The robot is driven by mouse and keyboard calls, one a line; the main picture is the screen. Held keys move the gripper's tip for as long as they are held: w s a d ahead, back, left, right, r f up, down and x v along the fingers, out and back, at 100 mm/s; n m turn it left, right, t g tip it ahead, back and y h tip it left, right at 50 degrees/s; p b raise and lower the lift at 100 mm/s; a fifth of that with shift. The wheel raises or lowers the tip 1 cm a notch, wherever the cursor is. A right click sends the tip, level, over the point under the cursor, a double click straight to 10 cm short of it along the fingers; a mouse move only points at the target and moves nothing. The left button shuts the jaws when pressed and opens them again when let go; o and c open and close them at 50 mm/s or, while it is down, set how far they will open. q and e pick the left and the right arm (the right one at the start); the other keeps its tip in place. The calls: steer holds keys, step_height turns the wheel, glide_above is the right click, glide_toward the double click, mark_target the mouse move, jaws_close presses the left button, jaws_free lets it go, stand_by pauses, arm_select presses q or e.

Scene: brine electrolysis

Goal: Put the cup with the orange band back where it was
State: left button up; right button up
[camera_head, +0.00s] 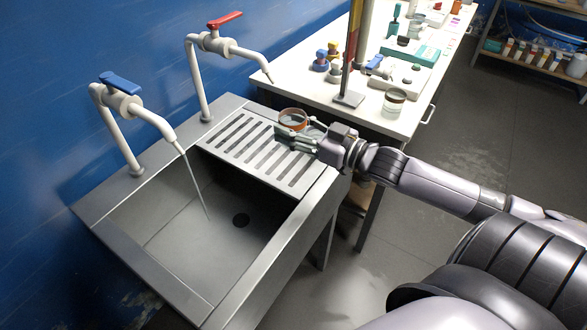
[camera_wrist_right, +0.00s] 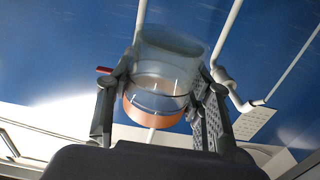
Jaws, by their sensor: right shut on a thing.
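The cup with the orange band (camera_head: 292,117) is a clear cup held at the far right corner of the sink's slatted drainboard (camera_head: 226,140). My right gripper (camera_head: 297,134) is shut on it. In the right wrist view the cup (camera_wrist_right: 165,75) sits between the two fingers (camera_wrist_right: 160,100), with its orange band towards the palm. I cannot tell whether the cup touches the drainboard or hangs just above it. My left gripper is not in view.
A blue-handled tap (camera_head: 122,88) runs water into the sink basin (camera_head: 180,215). A red-handled tap (camera_head: 215,42) stands behind. The white bench (camera_head: 300,78) holds a stand (camera_head: 349,97), a clear beaker (camera_head: 394,102) and several small items. Shelves (camera_head: 535,60) stand far right.

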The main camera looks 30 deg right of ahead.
step_height(320, 180, down, 13)
steer(key=shift+r, duration=0.1)
stand_by(0.3)
steer(key=shift+b, duration=0.35)
steer(key=o, duration=1.3)
steer(key=shift+s, duration=0.25)
steer(key=v, duration=1.1)
steer(key=shift+s+d, duration=0.15)
steer(key=shift+s, duration=0.05)
